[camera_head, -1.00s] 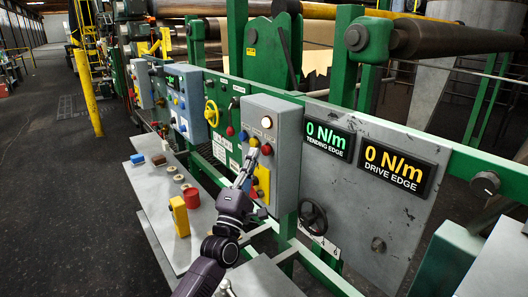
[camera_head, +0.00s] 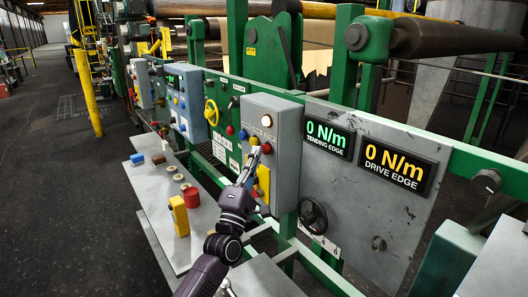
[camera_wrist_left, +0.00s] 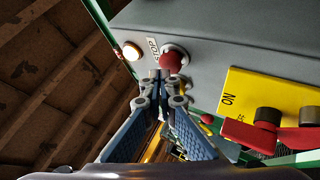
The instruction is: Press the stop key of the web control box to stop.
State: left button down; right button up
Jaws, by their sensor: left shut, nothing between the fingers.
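The web control box (camera_head: 286,112) is a grey box on the green machine frame. Its red stop key (camera_head: 267,149) is a round mushroom knob on the front face. In the left wrist view, the stop key (camera_wrist_left: 173,61) has a STOP label (camera_wrist_left: 152,47) beside it. My left gripper (camera_head: 255,152) is shut and empty. Its fingertips are right by the stop key, just to its left in the head view. In the wrist view the tips (camera_wrist_left: 158,78) are just below and left of the knob; I cannot tell whether they touch it. My right gripper is not in view.
A lit lamp (camera_head: 266,121) and a yellow button (camera_head: 254,141) are close by on the box. A yellow switch plate (camera_wrist_left: 262,95) with a red handle (camera_wrist_left: 250,134) is lower down. A handwheel (camera_head: 312,215) and a grey shelf (camera_head: 203,218) with small items lie below.

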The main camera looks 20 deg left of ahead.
pick_arm(q)
jog(key=shift+w+d+b, duration=0.25)
jog(key=shift+w+b, duration=0.05)
jog(key=shift+w, duration=0.2)
dwell(0.8)
jog(key=shift+s, duration=0.1)
jog(key=shift+s+a+p, duration=0.3)
jog(key=shift+s+a, duration=0.15)
jog(key=shift+s, duration=0.3)
jog(key=s+a, duration=0.1)
jog(key=s, duration=0.2)
jog(key=s+a+p, duration=0.1)
jog(key=shift+s+a, duration=0.2)
jog(key=shift+a, duration=0.1)
jog(key=shift+f, duration=0.1)
dwell(0.8)
